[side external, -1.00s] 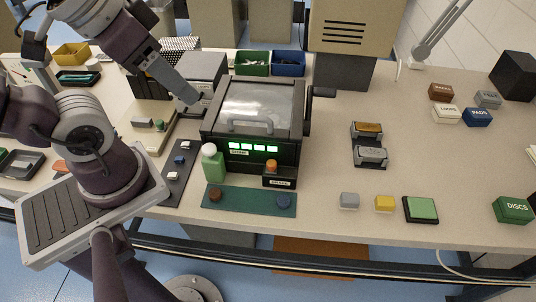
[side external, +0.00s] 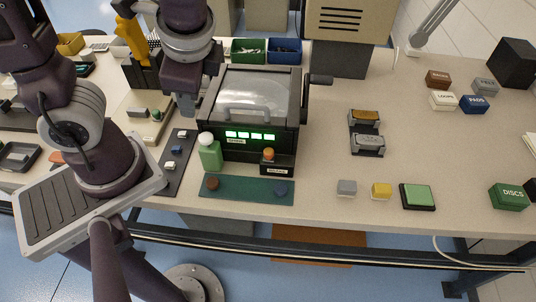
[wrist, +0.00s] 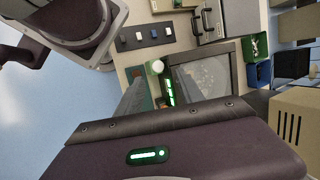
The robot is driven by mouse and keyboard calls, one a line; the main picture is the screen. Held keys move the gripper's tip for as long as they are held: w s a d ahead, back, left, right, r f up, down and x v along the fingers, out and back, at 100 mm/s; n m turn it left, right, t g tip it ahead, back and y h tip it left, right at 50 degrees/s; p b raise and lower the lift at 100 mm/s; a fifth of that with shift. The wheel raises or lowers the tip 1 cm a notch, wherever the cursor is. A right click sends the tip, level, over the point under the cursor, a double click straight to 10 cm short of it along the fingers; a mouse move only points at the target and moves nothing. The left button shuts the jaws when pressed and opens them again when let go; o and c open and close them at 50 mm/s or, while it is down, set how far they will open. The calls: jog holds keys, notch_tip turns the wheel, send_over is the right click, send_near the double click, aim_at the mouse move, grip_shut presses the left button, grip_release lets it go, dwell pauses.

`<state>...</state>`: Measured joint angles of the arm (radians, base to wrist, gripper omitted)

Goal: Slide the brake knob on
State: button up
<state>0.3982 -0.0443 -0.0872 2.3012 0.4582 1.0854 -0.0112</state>
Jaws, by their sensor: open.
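An orange knob (side external: 268,153) sits on a small black labelled box (side external: 277,169) at the front right of the dark press (side external: 290,115). The label is too small to read surely, so I cannot confirm that this is the brake knob. My gripper (side external: 188,113) points down beside the press's left side, apart from the orange knob. It is open; nothing shows held. The press has a clear lid with a handle and a row of lit green lights. In the wrist view the press (wrist: 232,75) lies beyond my gripper body, which hides the picture's lower part.
A green bottle with white cap (side external: 210,153) stands at the press's front left. A dark strip with small switches (side external: 168,180) lies left. A green mat (side external: 245,190) with two discs is in front. A black crank (side external: 320,80) juts right. Table right of the press is partly clear.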

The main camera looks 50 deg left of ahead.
jog(key=w+d+f+m+t+y, duration=0.2)
jog(key=w+d+f+m+y, duration=0.15)
jog(key=f+m, duration=0.3)
jog(key=m+t+y, duration=0.1)
jog(key=m+t, duration=0.6)
jog(key=m, duration=0.5)
send_near(269, 153)
jog(key=x, duration=0.8)
jog(key=shift+f, duration=0.1)
jog(key=shift+w+a, duration=0.1)
jog(key=shift+a, duration=0.05)
grip_shut()
